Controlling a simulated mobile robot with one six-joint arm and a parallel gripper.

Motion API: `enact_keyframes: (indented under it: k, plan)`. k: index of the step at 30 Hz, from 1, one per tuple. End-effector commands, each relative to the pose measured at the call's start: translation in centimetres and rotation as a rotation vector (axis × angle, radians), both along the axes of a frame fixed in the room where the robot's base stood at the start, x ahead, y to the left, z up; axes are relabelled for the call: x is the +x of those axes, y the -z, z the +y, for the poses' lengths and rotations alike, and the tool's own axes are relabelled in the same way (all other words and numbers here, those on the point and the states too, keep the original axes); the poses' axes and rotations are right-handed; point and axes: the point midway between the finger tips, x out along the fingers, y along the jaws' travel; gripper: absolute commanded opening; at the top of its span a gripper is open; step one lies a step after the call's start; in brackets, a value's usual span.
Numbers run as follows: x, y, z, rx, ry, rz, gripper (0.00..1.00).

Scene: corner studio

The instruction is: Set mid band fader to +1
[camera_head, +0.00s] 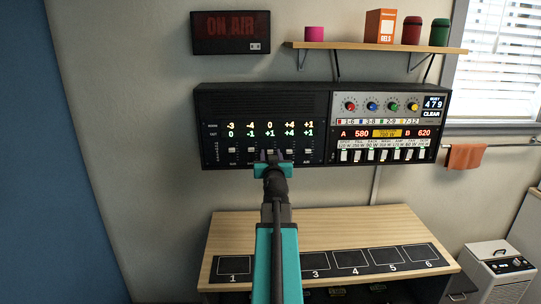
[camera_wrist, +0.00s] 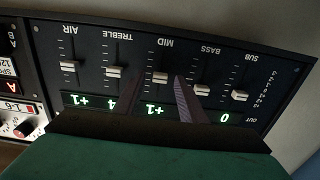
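The mid fader (camera_wrist: 160,78) has a pale cap on a vertical slot under the label MID, upside down in the wrist view. Its lower readout shows +1 (camera_wrist: 154,110); in the head view the mid column (camera_head: 269,126) shows 0 above and +1 below. My gripper (camera_wrist: 162,78) is at the panel with one finger on each side of this cap. A gap shows between cap and right finger; contact on the left is unclear. In the head view my gripper (camera_head: 269,157) hides the mid cap.
The bass fader (camera_wrist: 201,90) and treble fader (camera_wrist: 115,72) flank the mid fader closely. The sub fader (camera_wrist: 239,95) and air fader (camera_wrist: 68,65) are farther out. A lighting console (camera_head: 388,133) adjoins on the right. A numbered bench (camera_head: 300,222) stands below.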

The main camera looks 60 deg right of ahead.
Motion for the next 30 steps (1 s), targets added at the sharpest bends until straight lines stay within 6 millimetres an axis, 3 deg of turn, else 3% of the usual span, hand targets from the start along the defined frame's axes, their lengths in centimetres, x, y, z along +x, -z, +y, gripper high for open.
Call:
enact_keyframes:
  k: [10,17,30]
  plan:
    - [0.1,0.0,-0.1,0.000,0.000,0.000,0.38]
    - [0.1,0.0,-0.1,0.000,0.000,0.000,0.00]
    - [0.2,-1.1,-0.1,0.001,-0.002,0.001,0.00]
